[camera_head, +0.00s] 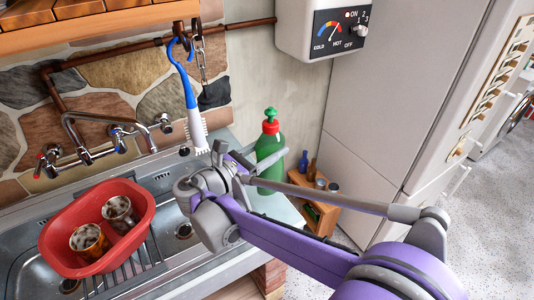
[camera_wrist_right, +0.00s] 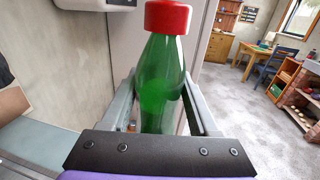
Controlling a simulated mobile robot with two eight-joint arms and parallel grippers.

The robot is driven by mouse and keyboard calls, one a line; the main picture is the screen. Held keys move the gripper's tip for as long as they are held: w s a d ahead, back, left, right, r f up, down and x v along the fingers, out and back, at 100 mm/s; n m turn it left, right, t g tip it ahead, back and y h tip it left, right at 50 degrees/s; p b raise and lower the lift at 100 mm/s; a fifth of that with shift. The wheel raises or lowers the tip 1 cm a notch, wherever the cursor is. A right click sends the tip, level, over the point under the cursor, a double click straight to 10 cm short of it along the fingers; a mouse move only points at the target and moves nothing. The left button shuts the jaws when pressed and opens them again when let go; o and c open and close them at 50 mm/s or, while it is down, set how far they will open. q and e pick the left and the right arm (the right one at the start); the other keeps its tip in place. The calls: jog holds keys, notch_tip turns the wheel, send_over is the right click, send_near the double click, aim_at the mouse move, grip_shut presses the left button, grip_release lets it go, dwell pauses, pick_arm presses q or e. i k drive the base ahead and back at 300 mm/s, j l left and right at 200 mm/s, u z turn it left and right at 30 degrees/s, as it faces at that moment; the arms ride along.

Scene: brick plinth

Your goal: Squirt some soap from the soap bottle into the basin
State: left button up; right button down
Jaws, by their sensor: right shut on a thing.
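The soap bottle (camera_head: 268,148) is green with a red collar and a green top, and it is upright at the right end of the counter. My right gripper (camera_head: 264,163) is shut on its body; I cannot tell whether its base touches the counter. In the right wrist view the bottle (camera_wrist_right: 160,85) stands between the two fingers, its red collar at the top edge. The red basin (camera_head: 118,256) sits in the sink at the left, well away from the bottle, with two dirty cups (camera_head: 119,212) in it. My left gripper is not in view.
A tap (camera_head: 85,150) is on the wall behind the basin. A blue-handled brush (camera_head: 190,90) hangs between the basin and the bottle. A white water heater (camera_head: 335,30) is above right. A small wooden shelf (camera_head: 318,212) with bottles and a tall cabinet (camera_head: 395,90) stand to the right.

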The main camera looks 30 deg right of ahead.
aim_at(53, 239)
jog(key=k, duration=1)
